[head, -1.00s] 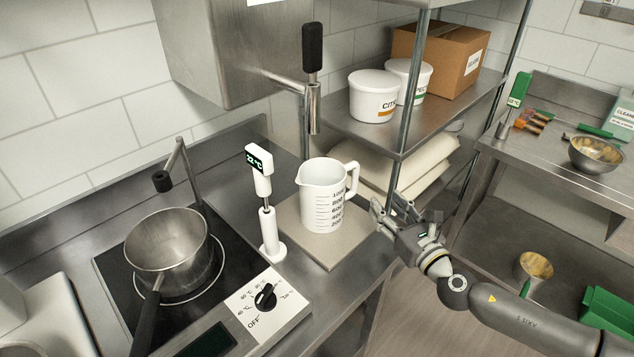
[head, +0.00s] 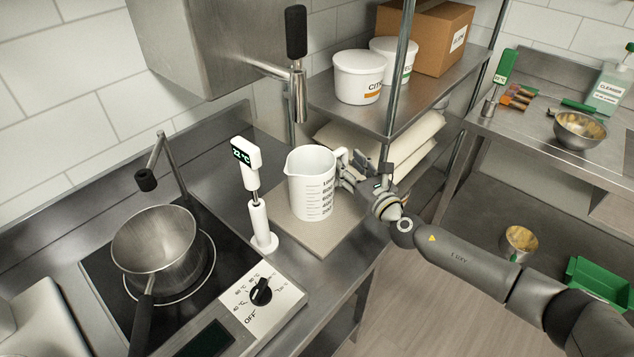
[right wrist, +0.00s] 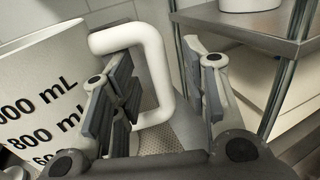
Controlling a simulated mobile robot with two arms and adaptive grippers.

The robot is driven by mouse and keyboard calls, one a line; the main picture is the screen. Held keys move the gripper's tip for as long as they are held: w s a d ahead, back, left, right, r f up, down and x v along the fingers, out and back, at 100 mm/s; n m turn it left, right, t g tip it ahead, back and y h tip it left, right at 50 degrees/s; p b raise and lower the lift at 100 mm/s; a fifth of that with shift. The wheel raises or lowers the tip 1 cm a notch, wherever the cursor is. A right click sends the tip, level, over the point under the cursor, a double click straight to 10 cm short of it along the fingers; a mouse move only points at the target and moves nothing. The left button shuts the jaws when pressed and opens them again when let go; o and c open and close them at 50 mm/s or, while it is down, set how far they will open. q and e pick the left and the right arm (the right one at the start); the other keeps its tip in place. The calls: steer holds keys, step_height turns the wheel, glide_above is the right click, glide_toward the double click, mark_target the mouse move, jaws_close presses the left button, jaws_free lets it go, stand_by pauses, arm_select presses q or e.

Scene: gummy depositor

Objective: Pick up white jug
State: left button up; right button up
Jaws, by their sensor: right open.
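The white jug (head: 311,190) stands upright on a square beige mat (head: 289,233) on the steel counter. It has dark volume marks, and its handle faces right. My right gripper (head: 350,172) is at the handle side of the jug in the head view. In the right wrist view, the jug (right wrist: 40,80) is at the left and its white handle (right wrist: 160,75) reaches between the fingers of my open right gripper (right wrist: 165,100). One finger overlaps the handle opening and the other is to its right, apart from it. My left gripper is not in view.
A white thermometer (head: 253,185) stands left of the jug. A steel pot (head: 155,240) sits on the hob beyond it. A steel shelf (head: 400,115) with white tubs (head: 360,78) and a cardboard box (head: 428,38) is close behind the gripper. A dispenser spout (head: 297,85) hangs above.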

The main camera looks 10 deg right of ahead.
steer(key=shift+x, duration=1.35)
steer(key=shift+s, duration=0.1)
steer(key=shift+c, duration=0.4)
jaws_close()
